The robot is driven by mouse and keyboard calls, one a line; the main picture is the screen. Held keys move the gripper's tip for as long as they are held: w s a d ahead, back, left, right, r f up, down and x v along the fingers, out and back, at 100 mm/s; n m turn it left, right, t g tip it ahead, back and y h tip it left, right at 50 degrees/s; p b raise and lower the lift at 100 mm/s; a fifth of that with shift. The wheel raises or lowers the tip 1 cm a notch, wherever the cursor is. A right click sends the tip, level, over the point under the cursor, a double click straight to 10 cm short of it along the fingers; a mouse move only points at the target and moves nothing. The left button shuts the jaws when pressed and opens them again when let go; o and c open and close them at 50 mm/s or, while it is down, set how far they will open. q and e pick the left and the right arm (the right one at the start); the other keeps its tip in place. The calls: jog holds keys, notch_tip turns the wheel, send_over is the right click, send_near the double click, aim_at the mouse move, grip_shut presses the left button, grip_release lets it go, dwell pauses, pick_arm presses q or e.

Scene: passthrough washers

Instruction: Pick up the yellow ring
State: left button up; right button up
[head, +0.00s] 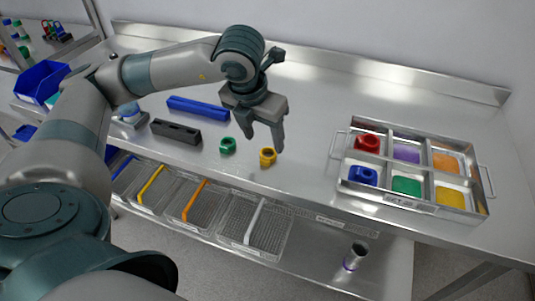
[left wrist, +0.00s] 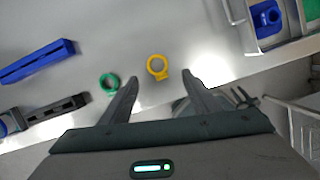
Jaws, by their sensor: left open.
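The yellow ring (head: 267,156) lies on the steel table near its front edge, right of a green ring (head: 228,145). My left gripper (head: 264,147) hangs above the table with its fingers pointing down, close to the yellow ring in the head view. In the left wrist view the yellow ring (left wrist: 157,67) lies ahead of the two spread fingers (left wrist: 160,82), between their lines, and the green ring (left wrist: 109,82) is near the left fingertip. The gripper is open and empty. My right gripper is not in view.
A steel tray (head: 337,157) with coloured compartments stands at the right, holding a red and a blue ring. A blue bar (head: 198,108) and a black block (head: 176,131) lie left of the rings. Wire baskets (head: 254,225) sit below the front edge.

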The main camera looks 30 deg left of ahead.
aim_at(266, 150)
pick_arm(q)
jog(key=shift+x, duration=0.8)
jog(key=shift+w+f, duration=0.1)
jog(key=shift+a+f, duration=0.1)
jog(key=shift+f, duration=0.1)
jog(key=p+x, duration=0.2)
jog(key=x, duration=0.1)
jog(key=shift+w+a+f, duration=0.1)
jog(key=shift+a+f, duration=0.1)
jog(key=shift+w+f, duration=0.25)
jog(key=shift+f, duration=0.4)
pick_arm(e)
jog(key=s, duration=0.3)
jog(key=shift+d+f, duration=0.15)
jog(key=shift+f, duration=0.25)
pick_arm(q)
jog(key=shift+c, duration=0.4)
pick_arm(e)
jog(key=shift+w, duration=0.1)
pick_arm(q)
jog(key=c, duration=1.1)
